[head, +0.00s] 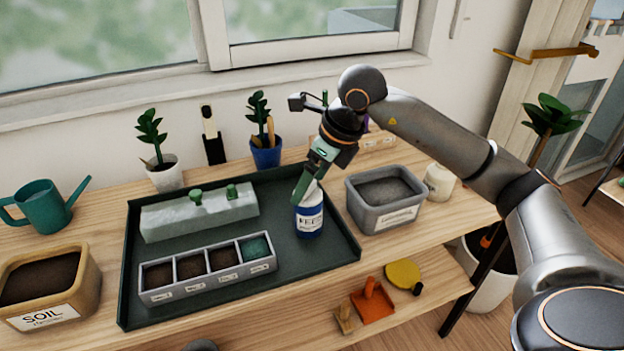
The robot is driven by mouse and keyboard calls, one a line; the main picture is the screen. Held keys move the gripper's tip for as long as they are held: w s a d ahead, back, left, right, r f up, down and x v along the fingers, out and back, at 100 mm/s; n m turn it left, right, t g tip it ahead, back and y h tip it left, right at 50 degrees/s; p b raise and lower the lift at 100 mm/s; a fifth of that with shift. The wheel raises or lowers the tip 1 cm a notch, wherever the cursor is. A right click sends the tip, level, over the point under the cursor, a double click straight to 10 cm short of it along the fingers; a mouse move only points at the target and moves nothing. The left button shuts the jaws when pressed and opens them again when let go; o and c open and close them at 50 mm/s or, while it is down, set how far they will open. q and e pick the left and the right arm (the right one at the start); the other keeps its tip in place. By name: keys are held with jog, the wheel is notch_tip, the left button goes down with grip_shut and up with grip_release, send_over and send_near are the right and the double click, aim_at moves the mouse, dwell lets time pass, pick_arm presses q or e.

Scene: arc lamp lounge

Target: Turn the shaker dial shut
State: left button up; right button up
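The shaker (310,218) is a white and blue bottle with a printed label. It stands upright on the right part of the dark green tray (345,248). My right gripper (304,187) points down at the top of the shaker, with its green fingers at the cap. The fingers hide the dial, so its setting does not show. I cannot tell whether the fingers grip the dial or only stand beside it. My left gripper is out of view.
On the tray are a pale block (170,223) with green knobs and a four-cell grey planter (205,287). A grey bin (386,220) stands right of the tray. Potted plants stand behind. A watering can (45,210) and a soil tub (85,290) are at left.

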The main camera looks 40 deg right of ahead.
jog(key=shift+r, duration=0.1)
jog(key=p+v, duration=0.1)
jog(key=v, duration=1.1)
jog(key=shift+r+p, duration=0.15)
jog(key=shift+p, duration=0.15)
